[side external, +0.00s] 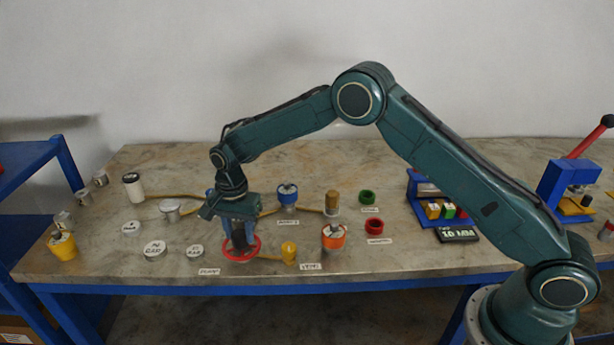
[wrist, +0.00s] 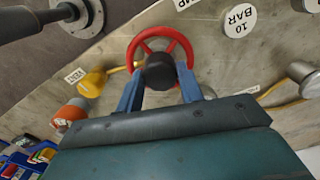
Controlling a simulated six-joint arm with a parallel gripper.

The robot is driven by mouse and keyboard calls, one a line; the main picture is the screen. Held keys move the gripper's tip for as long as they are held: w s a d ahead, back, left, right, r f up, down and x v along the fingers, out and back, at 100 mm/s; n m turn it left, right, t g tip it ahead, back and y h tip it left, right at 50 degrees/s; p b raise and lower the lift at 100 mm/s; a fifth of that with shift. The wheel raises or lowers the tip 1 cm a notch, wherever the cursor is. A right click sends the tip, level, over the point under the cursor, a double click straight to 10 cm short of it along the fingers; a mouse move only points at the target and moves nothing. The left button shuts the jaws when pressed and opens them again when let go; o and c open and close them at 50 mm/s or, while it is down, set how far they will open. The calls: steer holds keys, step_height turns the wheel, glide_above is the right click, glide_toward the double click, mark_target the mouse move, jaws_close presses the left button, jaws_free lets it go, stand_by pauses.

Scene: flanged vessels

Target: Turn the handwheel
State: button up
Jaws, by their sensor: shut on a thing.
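The red handwheel (side external: 241,248) lies flat near the front edge of the bench, below my gripper. In the wrist view the red handwheel (wrist: 164,36) shows its rim and spokes, with a dark round hub part (wrist: 160,71) in front of its near side. My gripper (side external: 238,238) points down over the wheel. In the wrist view its two blue fingers (wrist: 160,88) stand on either side of the dark part, shut on it. The finger ends are partly hidden, so their exact contact is hard to see.
A yellow vessel (side external: 289,252) and an orange-topped vessel (side external: 333,237) stand to the right of the wheel. White discs (side external: 154,249) lie to the left. A blue-topped vessel (side external: 287,195) stands behind. Tan hoses run over the bench. Red and green rings (side external: 374,227) lie further right.

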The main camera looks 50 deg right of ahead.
mark_target(239, 234)
steer(key=shift+w+r, duration=0.1)
steer(key=o, duration=1)
step_height(239, 234, up, 14)
stand_by(0.5)
